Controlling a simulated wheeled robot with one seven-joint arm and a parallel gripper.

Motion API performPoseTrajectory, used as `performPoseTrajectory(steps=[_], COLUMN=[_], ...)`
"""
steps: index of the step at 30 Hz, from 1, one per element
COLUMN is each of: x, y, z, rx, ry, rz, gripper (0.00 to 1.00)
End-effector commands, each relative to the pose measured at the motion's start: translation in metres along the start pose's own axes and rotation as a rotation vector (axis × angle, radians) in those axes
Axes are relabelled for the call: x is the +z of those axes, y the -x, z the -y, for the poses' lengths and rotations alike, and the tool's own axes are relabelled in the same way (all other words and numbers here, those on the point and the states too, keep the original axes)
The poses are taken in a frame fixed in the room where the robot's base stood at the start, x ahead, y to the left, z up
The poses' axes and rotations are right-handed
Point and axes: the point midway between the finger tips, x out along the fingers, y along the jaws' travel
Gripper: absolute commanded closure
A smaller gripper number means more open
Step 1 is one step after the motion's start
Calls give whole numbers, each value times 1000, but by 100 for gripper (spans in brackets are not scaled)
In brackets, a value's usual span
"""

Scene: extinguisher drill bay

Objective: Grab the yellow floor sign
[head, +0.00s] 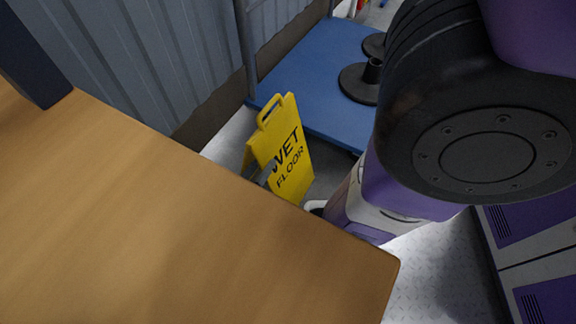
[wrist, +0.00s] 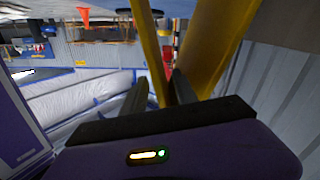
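The yellow floor sign (head: 286,155) stands upright as an A-frame on the floor beyond the wooden table's edge, "WET FLOOR" on its front and a handle slot on top. In the wrist view, which is upside down, its two yellow panels (wrist: 222,40) spread apart. My gripper (wrist: 160,77) is open at the sign, with the edge of one panel between its fingers; gaps seem to show on both sides. In the head view, a grey fingertip shows at the sign's left edge. The table edge hides most of my gripper.
The wooden table (head: 170,230) fills the near left and lies close to my arm. A blue platform (head: 318,75) with dark round bases (head: 358,86) stands behind the sign, beside a grey corrugated wall (head: 150,55). Patterned floor (head: 430,275) shows at lower right.

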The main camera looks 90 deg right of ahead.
Motion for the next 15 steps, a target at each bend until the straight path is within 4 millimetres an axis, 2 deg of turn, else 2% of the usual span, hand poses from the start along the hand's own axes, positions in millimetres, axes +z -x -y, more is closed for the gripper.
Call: performPoseTrajectory(steps=[9,15], x=[9,5], y=[-40,-58], z=[-2,-2], rx=[5,2], ry=[-1,-1], rz=[0,-1], gripper=[65,65])
